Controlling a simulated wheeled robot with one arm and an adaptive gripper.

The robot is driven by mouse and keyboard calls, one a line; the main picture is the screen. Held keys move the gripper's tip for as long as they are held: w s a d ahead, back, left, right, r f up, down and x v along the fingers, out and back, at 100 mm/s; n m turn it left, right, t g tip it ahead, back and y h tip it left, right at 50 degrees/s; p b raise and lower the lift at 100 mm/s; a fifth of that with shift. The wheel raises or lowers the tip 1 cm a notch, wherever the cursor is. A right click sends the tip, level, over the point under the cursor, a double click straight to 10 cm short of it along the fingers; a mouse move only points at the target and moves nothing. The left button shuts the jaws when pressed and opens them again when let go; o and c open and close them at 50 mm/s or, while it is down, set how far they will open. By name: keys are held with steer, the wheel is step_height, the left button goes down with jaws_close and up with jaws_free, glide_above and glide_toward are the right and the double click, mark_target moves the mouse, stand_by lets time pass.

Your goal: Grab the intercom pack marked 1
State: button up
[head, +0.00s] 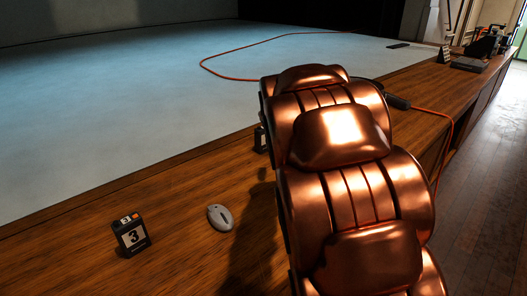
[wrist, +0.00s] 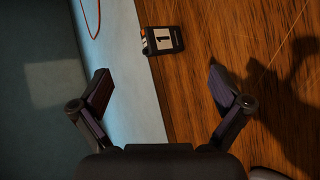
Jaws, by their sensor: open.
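The intercom pack marked 1 (wrist: 162,40) is a small dark block with a white label and an orange patch. In the wrist view it lies near the top, where the wood meets the pale surface. My gripper (wrist: 160,78) is open and empty, its two fingers spread wide. The pack shows beyond the fingertips, roughly centred between them, and is not held. In the head view my copper arm hides my gripper. A dark pack (head: 260,139) there is partly covered by the arm, and its number cannot be read.
A pack marked 3 (head: 131,238) stands on the wooden ledge, with a pale mouse-like object (head: 220,218) to its right. An orange cable (head: 215,72) loops over the pale surface. Another labelled pack (head: 444,54) and a grey box (head: 468,64) are at the far right.

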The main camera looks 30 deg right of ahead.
steer(key=w+d+f+n+t+b, duration=0.2)
steer(key=w+d+n+t+b, duration=0.1)
steer(key=w+d+n, duration=0.25)
steer(key=n+t+y+b, duration=0.5)
steer(key=n+y+b, duration=0.3)
steer(key=n, duration=0.9)
glide_toward(264, 133)
steer(key=w, duration=0.1)
steer(key=w+d+f, duration=0.1)
steer(key=w, duration=0.1)
steer(key=w+d, duration=0.1)
steer(key=shift+w+d+f, duration=0.1)
steer(key=shift+w+f, duration=0.1)
steer(key=shift+f+n+y+b, duration=0.4)
steer(key=shift+n+y, duration=0.1)
steer(key=shift+n, duration=0.15)
steer(key=shift+w+a+r, duration=0.1)
steer(key=shift+w+a, duration=0.25)
steer(key=shift+w, duration=0.9)
steer(key=shift+w+a+r, duration=0.1)
steer(key=shift+w+a, duration=0.2)
steer(key=shift+w, duration=0.95)
steer(key=shift+w+a+r, duration=0.1)
steer(key=shift+w+a, duration=0.25)
steer(key=shift+w, duration=0.9)
steer(key=c, duration=1.5)
